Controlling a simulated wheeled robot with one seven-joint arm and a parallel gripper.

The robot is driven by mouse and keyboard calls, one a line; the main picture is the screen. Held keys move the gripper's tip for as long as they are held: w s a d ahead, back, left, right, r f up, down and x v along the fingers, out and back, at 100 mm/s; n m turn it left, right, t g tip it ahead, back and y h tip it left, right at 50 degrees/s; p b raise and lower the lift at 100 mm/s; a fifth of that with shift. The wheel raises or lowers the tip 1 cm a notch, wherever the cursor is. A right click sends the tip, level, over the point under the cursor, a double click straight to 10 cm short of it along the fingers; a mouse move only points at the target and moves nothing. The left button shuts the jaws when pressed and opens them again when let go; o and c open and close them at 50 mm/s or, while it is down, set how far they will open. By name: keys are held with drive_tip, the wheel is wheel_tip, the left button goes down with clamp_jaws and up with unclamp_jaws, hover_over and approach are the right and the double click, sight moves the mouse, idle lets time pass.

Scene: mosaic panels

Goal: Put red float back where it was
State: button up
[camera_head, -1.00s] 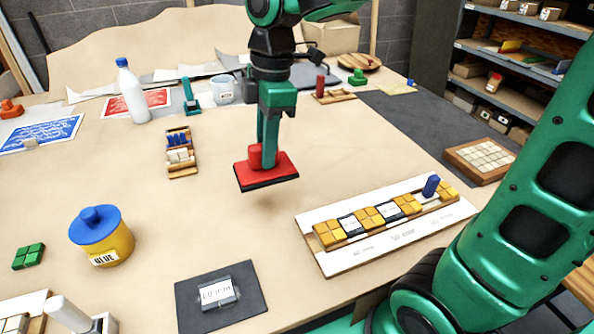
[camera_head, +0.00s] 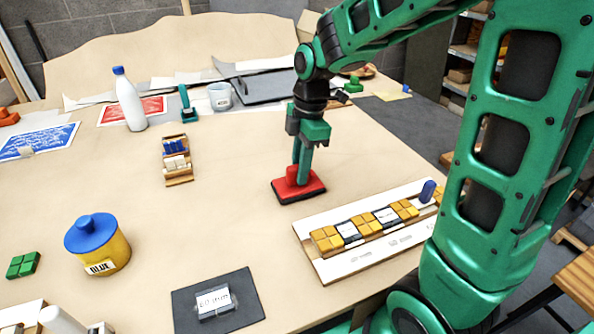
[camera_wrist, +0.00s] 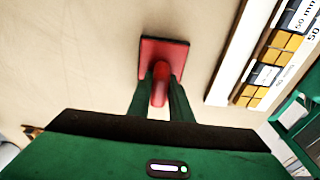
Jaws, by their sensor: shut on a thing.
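The red float (camera_head: 313,190) is a flat red block with a dark underside and a round red handle. My gripper (camera_head: 300,172) is shut on its handle, in the middle of the table, behind the white mosaic panel. The float looks level and is at or very near the table top; I cannot tell whether it touches. In the wrist view the float (camera_wrist: 162,58) shows beyond my gripper (camera_wrist: 159,92), whose green fingers sit on both sides of the red handle. The fingers hide part of the handle.
A white panel (camera_head: 335,273) with yellow tiles and a blue peg lies just in front of the float. A small tile box (camera_head: 178,180) stands left. The table between is clear.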

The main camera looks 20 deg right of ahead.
drive_tip(key=shift+f, duration=0.35)
drive_tip(key=shift+f, duration=0.1)
drive_tip(key=o, duration=0.9)
wheel_tip(320, 180, up, 12)
drive_tip(key=d, duration=0.2)
drive_tip(key=s+d+f+m, duration=0.3)
drive_tip(key=s+d+m, duration=0.2)
drive_tip(key=s+m, duration=0.2)
drive_tip(key=s+d+f+m, duration=0.3)
drive_tip(key=s+d+m, duration=0.2)
drive_tip(key=s+m, duration=0.3)
drive_tip(key=s+d+f+m+h, duration=0.1)
drive_tip(key=s+d+f+m, duration=0.2)
drive_tip(key=s+m, duration=0.5)
drive_tip(key=shift+s+d+m, duration=0.2)
drive_tip(key=shift+d+m, duration=0.5)
drive_tip(key=shift+d, duration=0.2)
